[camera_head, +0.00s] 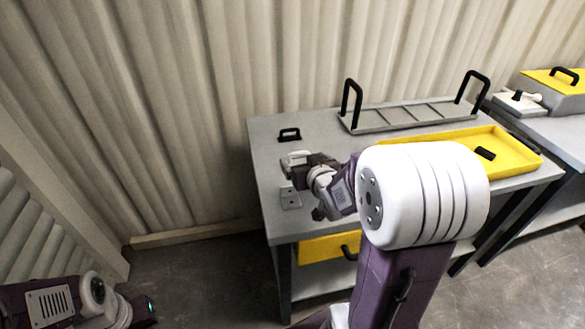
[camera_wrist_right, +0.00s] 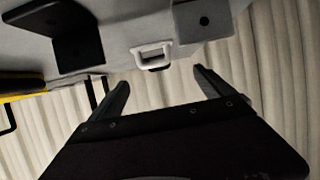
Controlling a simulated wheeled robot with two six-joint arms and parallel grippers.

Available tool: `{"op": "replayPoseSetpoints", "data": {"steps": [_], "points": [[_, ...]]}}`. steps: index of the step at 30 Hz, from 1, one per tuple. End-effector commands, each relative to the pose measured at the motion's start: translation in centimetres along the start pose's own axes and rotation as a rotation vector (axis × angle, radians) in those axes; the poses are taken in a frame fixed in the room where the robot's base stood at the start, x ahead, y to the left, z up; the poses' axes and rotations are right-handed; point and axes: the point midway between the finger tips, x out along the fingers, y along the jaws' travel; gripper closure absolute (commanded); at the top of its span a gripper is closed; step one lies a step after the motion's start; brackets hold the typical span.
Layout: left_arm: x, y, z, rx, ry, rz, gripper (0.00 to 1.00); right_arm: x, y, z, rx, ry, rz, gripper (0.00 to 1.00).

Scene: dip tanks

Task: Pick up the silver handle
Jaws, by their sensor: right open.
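The silver handle (camera_wrist_right: 152,57) is a small pale loop on the grey table, seen in the right wrist view just beyond the space between my fingertips. In the head view it shows as a pale shape (camera_head: 293,158) near the table's left side, partly covered by my right wrist. My right gripper (camera_wrist_right: 162,80) is open, with one finger to each side of the handle and nothing held. In the head view the right gripper (camera_head: 304,165) is close to the handle; the exact gap is unclear. My left arm shows at the lower left, but its fingers do not.
A black handle (camera_head: 289,135) lies behind the silver one, and a grey holed bracket (camera_head: 290,199) lies in front. A metal rack (camera_head: 390,120) with tall black handles stands at the back. A yellow tray (camera_head: 520,157) lies at the right. A yellow drawer (camera_head: 318,249) is below.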

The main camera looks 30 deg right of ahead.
Motion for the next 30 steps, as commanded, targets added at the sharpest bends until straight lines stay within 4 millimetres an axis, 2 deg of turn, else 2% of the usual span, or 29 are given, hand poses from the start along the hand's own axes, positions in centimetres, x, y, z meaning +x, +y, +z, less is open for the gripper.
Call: {"op": "replayPoseSetpoints", "data": {"steps": [1,5,8,11,16,18,25,30], "points": [[0.9,0.0,0.1,0.0,0.0,0.0,1.0,0.3,0.4,0.9,0.004,-0.001,0.009,0.08],[1.3,0.0,0.1,0.0,0.0,0.0,1.0,0.5,1.0,1.3,0.009,-0.001,0.021,0.08],[1.2,0.0,0.1,0.0,0.0,0.0,1.0,0.4,1.1,1.2,0.01,-0.001,0.023,0.08],[0.1,0.0,0.0,0.0,0.0,0.0,1.0,0.8,1.0,0.8,0.011,-0.006,0.021,0.08],[-2.0,0.1,-0.2,0.0,0.0,0.0,1.0,2.2,1.0,0.8,0.011,-0.007,0.022,0.08],[-0.9,0.0,-0.1,0.0,0.001,0.0,1.0,3.6,1.0,1.3,0.01,-0.001,0.022,0.08],[-0.7,0.0,-0.1,0.0,0.0,0.0,1.0,4.8,0.9,1.2,0.009,-0.002,0.022,0.08],[-0.1,0.0,0.0,0.0,0.0,0.0,1.0,7.9,0.2,1.1,0.009,-0.002,0.021,0.08]]}}
